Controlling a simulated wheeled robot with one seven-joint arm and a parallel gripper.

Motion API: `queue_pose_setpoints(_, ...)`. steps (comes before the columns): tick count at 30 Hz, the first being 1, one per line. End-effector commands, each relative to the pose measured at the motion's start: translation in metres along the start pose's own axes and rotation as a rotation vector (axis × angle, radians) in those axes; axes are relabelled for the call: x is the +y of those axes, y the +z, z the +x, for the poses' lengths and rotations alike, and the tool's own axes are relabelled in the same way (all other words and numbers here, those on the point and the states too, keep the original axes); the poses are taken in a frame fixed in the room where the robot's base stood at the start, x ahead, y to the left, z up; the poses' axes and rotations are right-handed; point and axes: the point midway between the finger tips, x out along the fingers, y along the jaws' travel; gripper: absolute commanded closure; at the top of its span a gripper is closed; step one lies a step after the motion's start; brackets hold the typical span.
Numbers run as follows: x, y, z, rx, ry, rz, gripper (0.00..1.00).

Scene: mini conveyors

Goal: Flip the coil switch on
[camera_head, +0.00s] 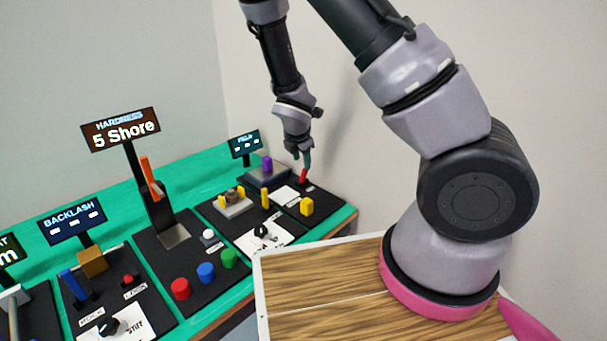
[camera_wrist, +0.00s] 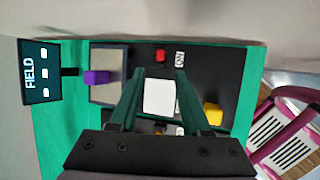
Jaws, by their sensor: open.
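A small red switch (camera_head: 303,175) stands on the black panel at the far right end of the table. It also shows in the wrist view (camera_wrist: 160,56) as a red block beside a small white label (camera_wrist: 179,59) too small to read surely. I take it for the coil switch; I cannot tell its setting. My gripper (camera_head: 305,157) hangs just above it in the head view. In the wrist view my gripper (camera_wrist: 161,73) is open, its two green fingers apart and empty. The red switch lies between and just past the fingertips. I cannot tell whether they touch it.
A FIELD display (camera_wrist: 42,72), a purple block (camera_wrist: 96,77), a white plate (camera_wrist: 160,97) and a yellow block (camera_wrist: 213,114) surround the switch. Other panels with levers, knobs and buttons (camera_head: 181,288) fill the green table (camera_head: 195,196). A wall stands close behind.

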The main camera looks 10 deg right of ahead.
Motion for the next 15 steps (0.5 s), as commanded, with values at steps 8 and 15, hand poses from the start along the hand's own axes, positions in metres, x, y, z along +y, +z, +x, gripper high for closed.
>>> queue_pose_setpoints(8, -0.001, 0.001, 0.055, -0.001, -0.004, 0.001, 0.53)
queue_pose_setpoints(15, 0.0, 0.0, 0.084, 0.0, -0.002, 0.002, 0.53)
